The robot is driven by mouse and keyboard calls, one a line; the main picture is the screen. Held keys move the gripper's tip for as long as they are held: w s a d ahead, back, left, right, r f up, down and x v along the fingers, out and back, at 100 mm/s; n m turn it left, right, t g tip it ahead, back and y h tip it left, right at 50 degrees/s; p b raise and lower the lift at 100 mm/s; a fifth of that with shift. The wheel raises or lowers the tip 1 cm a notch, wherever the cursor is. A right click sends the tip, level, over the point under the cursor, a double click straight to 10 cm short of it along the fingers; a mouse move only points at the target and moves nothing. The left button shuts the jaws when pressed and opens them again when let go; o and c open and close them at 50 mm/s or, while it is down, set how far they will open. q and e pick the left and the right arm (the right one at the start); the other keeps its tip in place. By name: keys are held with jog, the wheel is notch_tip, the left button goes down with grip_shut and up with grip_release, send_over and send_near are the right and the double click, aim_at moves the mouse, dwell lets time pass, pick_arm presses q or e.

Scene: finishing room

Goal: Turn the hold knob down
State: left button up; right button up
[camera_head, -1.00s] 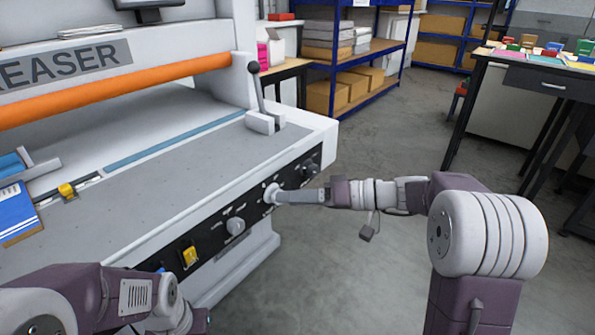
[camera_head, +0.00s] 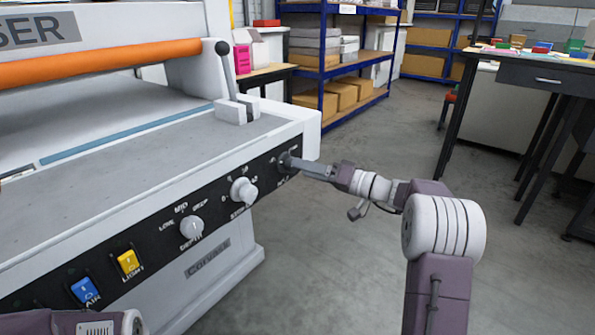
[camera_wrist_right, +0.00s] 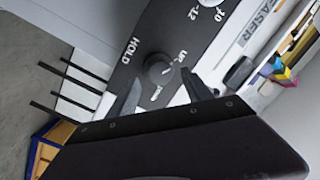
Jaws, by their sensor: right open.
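The hold knob (camera_wrist_right: 158,68) is a small dark round knob on the black control panel. In the right wrist view, HOLD is printed beside it, UP at its right and a partly readable word below. A pale mark on the knob points toward the right side, near UP. My right gripper (camera_wrist_right: 161,80) is open, with one finger on each side of the knob; I cannot tell whether they touch it. My left gripper is out of view; only part of my left arm shows.
A black-tipped lever (camera_head: 228,80) stands on the machine top.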

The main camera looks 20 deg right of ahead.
aim_at(289, 164)
jog(key=shift+x, duration=1.5)
grip_shut()
